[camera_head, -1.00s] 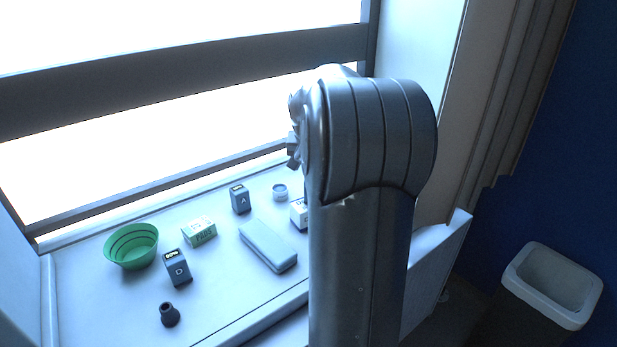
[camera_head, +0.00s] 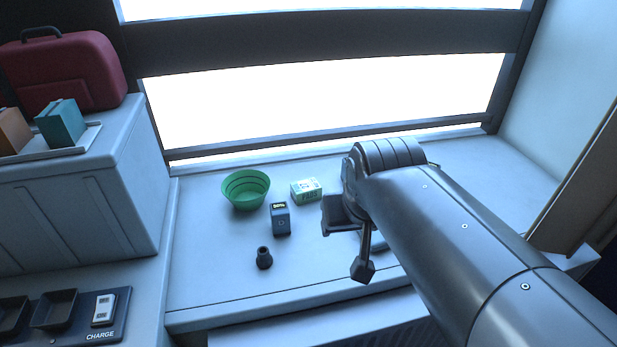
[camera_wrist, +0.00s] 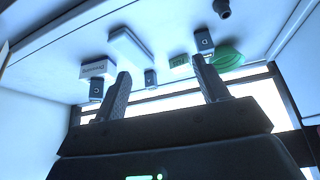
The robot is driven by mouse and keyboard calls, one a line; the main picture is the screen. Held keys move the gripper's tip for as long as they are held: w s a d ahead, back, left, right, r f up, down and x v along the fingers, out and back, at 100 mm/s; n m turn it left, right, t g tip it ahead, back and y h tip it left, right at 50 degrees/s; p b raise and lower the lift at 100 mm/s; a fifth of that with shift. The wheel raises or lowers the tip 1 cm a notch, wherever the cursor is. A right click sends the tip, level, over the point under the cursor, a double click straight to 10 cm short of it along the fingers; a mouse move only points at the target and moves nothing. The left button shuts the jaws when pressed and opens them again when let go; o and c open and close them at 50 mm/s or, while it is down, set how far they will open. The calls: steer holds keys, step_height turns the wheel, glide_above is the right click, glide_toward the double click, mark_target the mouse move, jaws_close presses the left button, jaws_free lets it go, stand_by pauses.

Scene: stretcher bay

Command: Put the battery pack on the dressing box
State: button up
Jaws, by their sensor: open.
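A dark blue-grey block with a lit display, apparently a battery pack (camera_head: 281,219), stands upright on the counter; it also shows in the wrist view (camera_wrist: 204,42). A similar block (camera_wrist: 151,78) stands near a long pale case, and another dark block (camera_wrist: 96,89) is beside a white box with lettering, perhaps the dressing box (camera_wrist: 97,69). Which block the task means I cannot tell. A green-and-white box marked like PADS (camera_head: 306,189) lies behind the first block. My gripper (camera_wrist: 161,68) is open and empty above the counter. My arm hides the counter's right part in the head view.
A green bowl (camera_head: 246,189) and a small dark knob-like object (camera_head: 264,258) stand on the counter (camera_head: 205,275). The long pale case (camera_wrist: 128,46) lies mid-counter. At left are a raised cabinet with a red bag (camera_head: 65,72) and a charging dock (camera_head: 62,318).

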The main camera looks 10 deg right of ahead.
steer(key=shift+n+y, duration=0.4)
steer(key=shift+n, duration=0.2)
steer(key=s, duration=0.1)
steer(key=s+a+f, duration=0.1)
steer(key=s+a, duration=0.1)
steer(key=shift+s+f, duration=0.35)
steer(key=shift+s, duration=0.05)
